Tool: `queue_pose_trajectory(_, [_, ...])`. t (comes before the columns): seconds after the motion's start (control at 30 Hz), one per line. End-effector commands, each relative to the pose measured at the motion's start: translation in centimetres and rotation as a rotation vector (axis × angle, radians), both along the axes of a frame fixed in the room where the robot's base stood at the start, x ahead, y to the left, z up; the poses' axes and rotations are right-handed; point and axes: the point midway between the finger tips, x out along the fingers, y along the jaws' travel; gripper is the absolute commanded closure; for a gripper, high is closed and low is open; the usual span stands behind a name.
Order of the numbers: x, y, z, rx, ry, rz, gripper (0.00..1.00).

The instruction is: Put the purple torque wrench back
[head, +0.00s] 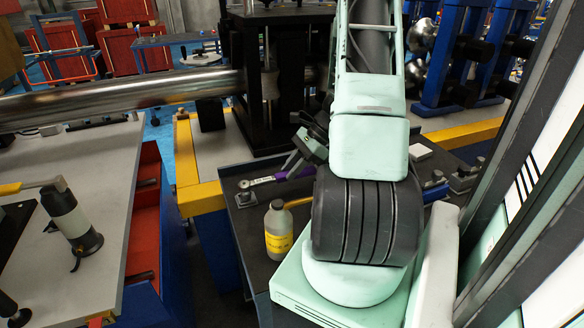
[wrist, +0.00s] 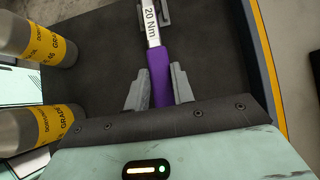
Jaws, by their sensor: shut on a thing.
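The purple torque wrench (head: 275,178) lies low over the dark work surface in the head view, its silver ratchet head pointing left toward a small grey holder (head: 245,199). In the wrist view the wrench's purple handle (wrist: 160,72) sits between the two fingers of my gripper (wrist: 158,85), and its silver shaft marked 20 Nm runs up out of frame. My gripper is shut on the purple handle. A grey bracket (wrist: 165,14) shows beside the shaft at the top. Whether the shaft rests in it, I cannot tell. The ratchet head is outside the wrist view.
A yellow-labelled bottle (head: 278,232) stands close in front of the wrench; the wrist view shows two such bottles (wrist: 45,42) at left. A blue-handled tool (head: 435,192) lies right of my arm. A steel tube (head: 120,95) crosses behind. A grey bench (head: 100,190) stands left.

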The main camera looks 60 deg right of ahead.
Motion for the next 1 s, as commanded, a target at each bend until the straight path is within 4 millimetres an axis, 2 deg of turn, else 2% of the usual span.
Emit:
queue_pose_trajectory(0.47, [0.02,-0.01,-0.73,0.0,-0.001,0.001,1.0])
queue_pose_trajectory(0.5, [0.01,-0.01,-0.73,0.0,-0.001,0.001,0.68])
queue_pose_trajectory(0.57, [0.01,-0.01,-0.73,0.0,-0.001,0.001,0.51])
queue_pose_trajectory(0.77, [0.0,0.0,-0.74,0.0,0.0,0.0,0.5])
queue_pose_trajectory(0.83, [-0.02,-0.01,-0.79,-0.001,0.001,0.0,0.34])
queue_pose_trajectory(0.87, [-0.02,-0.01,-0.79,-0.001,0.001,0.0,0.29])
queue_pose_trajectory(1.0, [-0.02,-0.01,-0.77,-0.001,0.001,0.0,0.29])
